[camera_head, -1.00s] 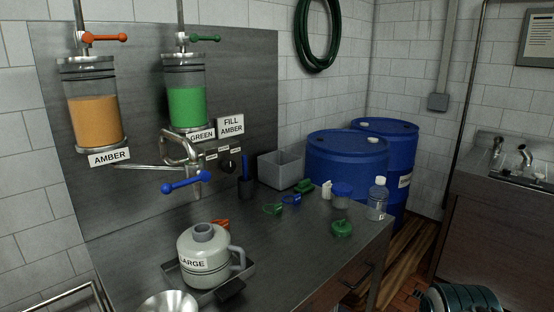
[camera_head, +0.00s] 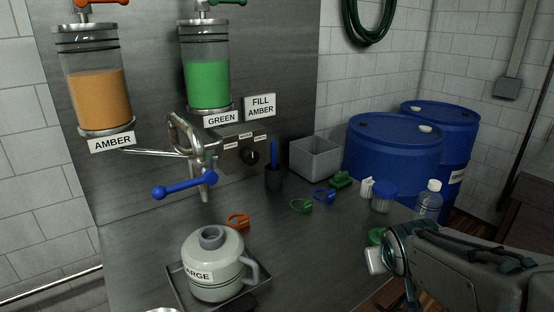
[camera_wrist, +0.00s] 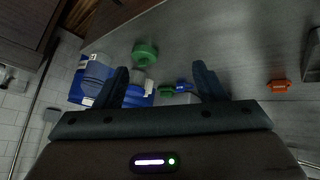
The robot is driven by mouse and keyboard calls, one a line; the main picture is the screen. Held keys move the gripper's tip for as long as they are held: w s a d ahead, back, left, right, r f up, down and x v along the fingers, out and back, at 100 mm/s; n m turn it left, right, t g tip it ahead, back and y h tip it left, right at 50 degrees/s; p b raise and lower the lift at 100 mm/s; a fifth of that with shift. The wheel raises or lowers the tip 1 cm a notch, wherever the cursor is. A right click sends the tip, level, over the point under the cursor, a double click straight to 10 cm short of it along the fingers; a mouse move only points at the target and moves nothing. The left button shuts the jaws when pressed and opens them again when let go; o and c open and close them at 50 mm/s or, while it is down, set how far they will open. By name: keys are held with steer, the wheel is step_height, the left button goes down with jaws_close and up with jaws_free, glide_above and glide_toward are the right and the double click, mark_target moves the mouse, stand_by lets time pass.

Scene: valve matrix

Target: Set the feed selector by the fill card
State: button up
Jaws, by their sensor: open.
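The fill card (camera_head: 260,107) on the steel back panel reads FILL AMBER. The feed selector is a round black knob (camera_head: 250,157) on a small box below the card, with small labels above it too small to read surely; its pointing direction is unclear. The AMBER tank (camera_head: 100,98) holds orange liquid and the GREEN tank (camera_head: 208,83) holds green liquid. My gripper (camera_wrist: 162,82) shows in the wrist view with its two fingers apart and nothing between them touching. My arm is at the lower right of the head view, well away from the knob.
A spout with a blue lever (camera_head: 184,187) hangs left of the knob. A pen cup (camera_head: 273,179) and grey bin (camera_head: 316,157) stand to its right. A jug labelled LARGE (camera_head: 213,264) sits on a tray. Coloured clips, a jar and a bottle (camera_head: 429,198) lie rightward.

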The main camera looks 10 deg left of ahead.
steer(key=w+a+r+n+t+y, duration=0.1)
steer(key=w+a+n+t+y, duration=0.2)
steer(key=w+a, duration=0.5)
steer(key=n+t+y, duration=0.1)
steer(key=n+y, duration=0.5)
steer(key=y, duration=0.5)
glide_toward(253, 159)
steer(key=p+x, duration=0.1)
steer(key=x, duration=0.8)
steer(key=shift+w+a+p, duration=0.25)
steer(key=shift+a+p, duration=0.1)
steer(key=shift+p, duration=0.05)
steer(key=c, duration=1)
